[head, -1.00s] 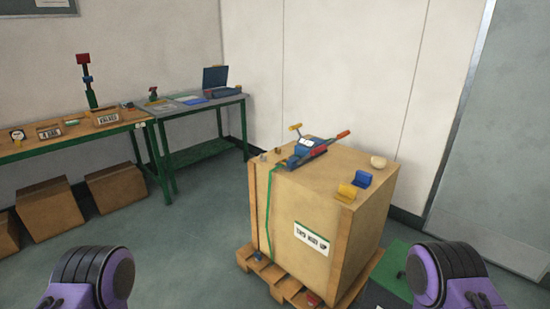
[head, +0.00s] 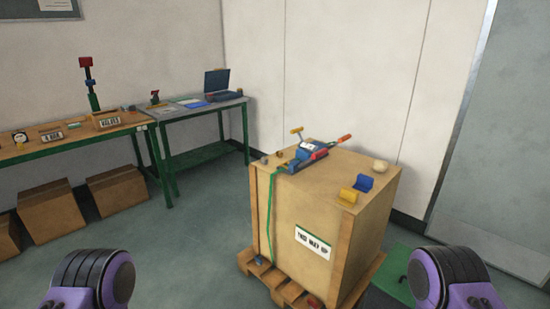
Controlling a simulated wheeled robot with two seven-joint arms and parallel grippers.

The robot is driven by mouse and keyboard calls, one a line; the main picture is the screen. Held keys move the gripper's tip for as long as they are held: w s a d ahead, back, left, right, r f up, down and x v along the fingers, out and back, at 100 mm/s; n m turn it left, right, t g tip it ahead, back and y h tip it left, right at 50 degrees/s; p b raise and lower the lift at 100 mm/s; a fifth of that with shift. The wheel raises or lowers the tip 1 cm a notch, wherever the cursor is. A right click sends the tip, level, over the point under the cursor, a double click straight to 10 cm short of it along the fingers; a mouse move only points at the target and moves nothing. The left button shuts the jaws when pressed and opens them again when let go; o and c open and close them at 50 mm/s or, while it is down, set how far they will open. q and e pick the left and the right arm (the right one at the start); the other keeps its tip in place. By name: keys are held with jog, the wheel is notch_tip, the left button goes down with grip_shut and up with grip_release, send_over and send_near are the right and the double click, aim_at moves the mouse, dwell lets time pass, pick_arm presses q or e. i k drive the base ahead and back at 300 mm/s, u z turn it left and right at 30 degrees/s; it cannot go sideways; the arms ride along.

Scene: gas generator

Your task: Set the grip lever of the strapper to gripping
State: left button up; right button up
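The strapper (head: 303,157) is a small blue and red tool. It lies on top of a large wooden crate (head: 292,215), on a green strap (head: 270,220) that runs down the crate's front. A lever with a yellow end (head: 297,131) sticks up at its left, and a red-tipped handle (head: 344,138) points to the right. I cannot tell which of these is the grip lever or how it is set. Purple and black parts of my two arms show at the lower left and lower right, well short of the crate. Neither gripper's fingers are in view.
A yellow piece (head: 348,195), a blue piece (head: 364,182) and a pale round object (head: 380,166) sit on the crate top. The crate stands on a wooden pallet (head: 290,291). A workbench (head: 85,140) and green table (head: 205,158) line the left wall. Floor is clear before the crate.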

aim_at(300, 129)
jog(key=u, duration=0.55)
jog(key=i, duration=1.05)
